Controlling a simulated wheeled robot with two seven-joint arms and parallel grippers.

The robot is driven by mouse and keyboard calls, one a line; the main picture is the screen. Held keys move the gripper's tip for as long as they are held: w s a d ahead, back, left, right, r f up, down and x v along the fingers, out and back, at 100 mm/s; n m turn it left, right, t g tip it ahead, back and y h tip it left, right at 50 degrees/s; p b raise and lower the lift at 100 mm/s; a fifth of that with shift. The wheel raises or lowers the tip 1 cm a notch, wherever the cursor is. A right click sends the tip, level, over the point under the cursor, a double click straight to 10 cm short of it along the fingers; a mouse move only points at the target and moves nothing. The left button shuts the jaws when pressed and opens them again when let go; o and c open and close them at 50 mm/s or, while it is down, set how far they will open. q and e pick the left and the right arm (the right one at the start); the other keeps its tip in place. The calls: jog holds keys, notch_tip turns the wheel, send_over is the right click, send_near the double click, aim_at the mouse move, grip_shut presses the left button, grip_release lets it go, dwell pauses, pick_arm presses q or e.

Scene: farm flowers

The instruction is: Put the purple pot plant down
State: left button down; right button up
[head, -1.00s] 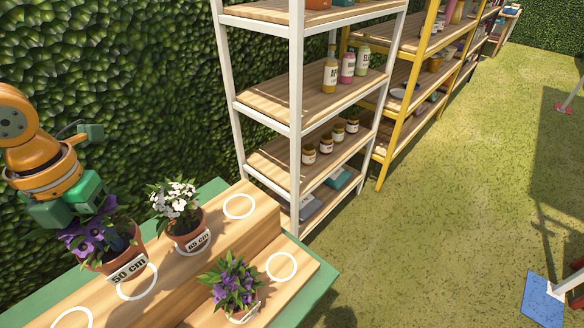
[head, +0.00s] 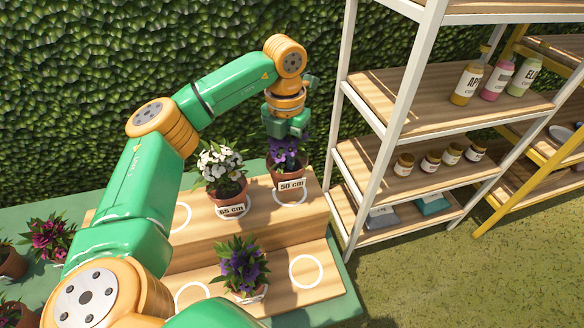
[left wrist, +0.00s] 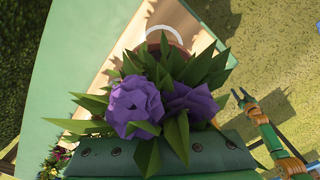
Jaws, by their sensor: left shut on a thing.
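The purple pot plant (head: 286,168), a terracotta pot with a "50 cm" label, is at the right end of the upper wooden step. My left gripper (head: 286,128) is shut on it from above. The pot stands over or just above a white ring (head: 322,190), partly hidden behind it; I cannot tell whether its base touches the wood. In the left wrist view the purple flowers (left wrist: 145,103) and leaves cover most of the pot, and the ring (left wrist: 178,30) shows beyond it. My right gripper (left wrist: 241,96) appears small there, its fingers apart and empty.
A white-flowered "65 cm" pot (head: 225,175) stands close left on the same step. Another purple plant (head: 241,268) is on the lower step, beside an empty ring (head: 306,272). A white-framed shelf (head: 349,130) stands close to the right.

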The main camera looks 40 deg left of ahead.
pick_arm(q)
jog(key=f+p, duration=0.2)
jog(key=f, duration=0.1)
jog(key=shift+w+f, duration=0.15)
jog(key=shift+w, duration=0.05)
jog(key=shift+f, duration=0.35)
jog(key=shift+w+f, duration=0.1)
jog(key=shift+d+f, duration=0.1)
jog(key=c, duration=1)
grip_release()
